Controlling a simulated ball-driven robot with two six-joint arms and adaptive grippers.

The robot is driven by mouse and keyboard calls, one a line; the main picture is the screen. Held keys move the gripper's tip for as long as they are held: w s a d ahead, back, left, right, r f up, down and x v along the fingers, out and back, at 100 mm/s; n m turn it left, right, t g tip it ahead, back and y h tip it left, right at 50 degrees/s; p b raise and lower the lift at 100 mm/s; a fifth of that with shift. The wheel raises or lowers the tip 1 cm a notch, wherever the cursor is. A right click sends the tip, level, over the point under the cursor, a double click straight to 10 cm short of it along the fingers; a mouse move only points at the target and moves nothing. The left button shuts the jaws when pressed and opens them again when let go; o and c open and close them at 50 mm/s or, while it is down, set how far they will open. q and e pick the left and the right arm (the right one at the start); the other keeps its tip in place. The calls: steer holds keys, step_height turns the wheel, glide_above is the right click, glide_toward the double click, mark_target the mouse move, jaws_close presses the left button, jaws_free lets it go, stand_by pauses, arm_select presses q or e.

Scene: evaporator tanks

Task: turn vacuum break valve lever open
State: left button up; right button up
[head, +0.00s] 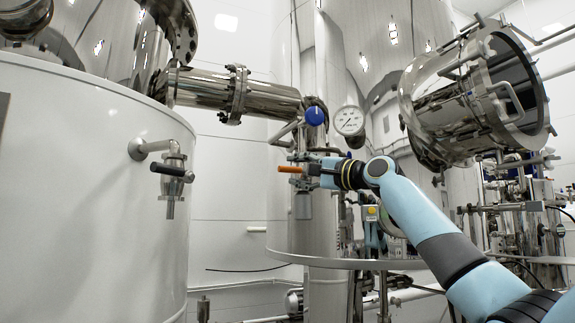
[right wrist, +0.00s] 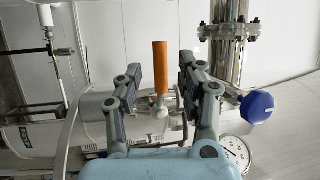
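The vacuum break valve lever is an orange handle (head: 291,169) in the head view, lying about level and pointing left. In the right wrist view the orange handle (right wrist: 160,68) stands upright in the picture, with a pale metal joint at its lower end. My right gripper (head: 313,166) is at the right end of the handle in the head view. In the right wrist view the right gripper (right wrist: 160,65) is open, with the handle between its two fingers and a visible gap on each side. My left gripper is not in view.
A blue round knob (head: 315,116) and a pressure gauge (head: 349,120) sit just above my right gripper. A large white tank (head: 75,190) with a black-handled tap (head: 173,171) stands at left. A steel pipe (head: 205,87) runs above. An open steel manway (head: 480,98) is at upper right.

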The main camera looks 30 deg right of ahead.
mark_target(291, 170)
steer(key=shift+p+x, duration=0.4)
steer(key=shift+x, duration=1.55)
jaws_close()
